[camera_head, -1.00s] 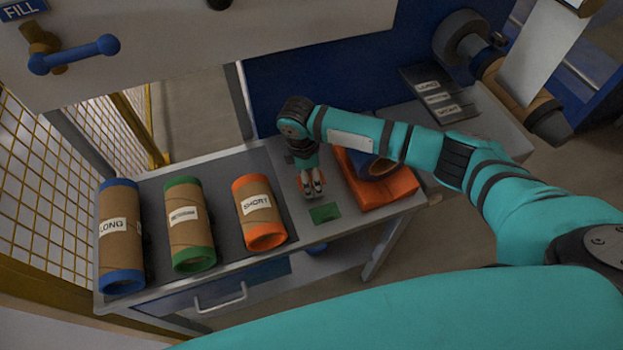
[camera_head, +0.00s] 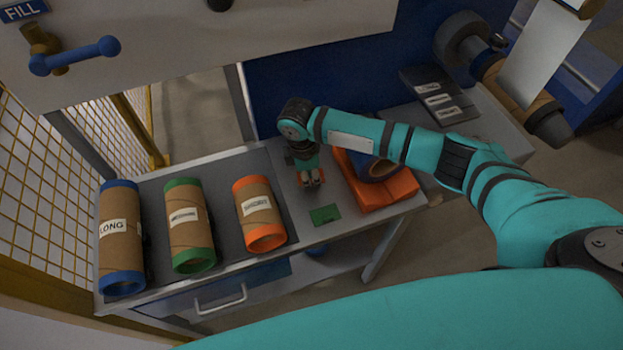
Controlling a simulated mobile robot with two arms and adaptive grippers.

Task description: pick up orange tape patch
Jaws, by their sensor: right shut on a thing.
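The orange tape patch (camera_head: 323,176) lies at the middle of the table, mostly hidden under my right gripper; only a small orange edge shows beside the fingers. My right gripper (camera_head: 311,182) points down at it from above, with its fingers shut on the patch. I cannot tell whether the patch is clear of the table surface. My left gripper is not in view.
A green patch (camera_head: 325,215) lies just in front of the gripper.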

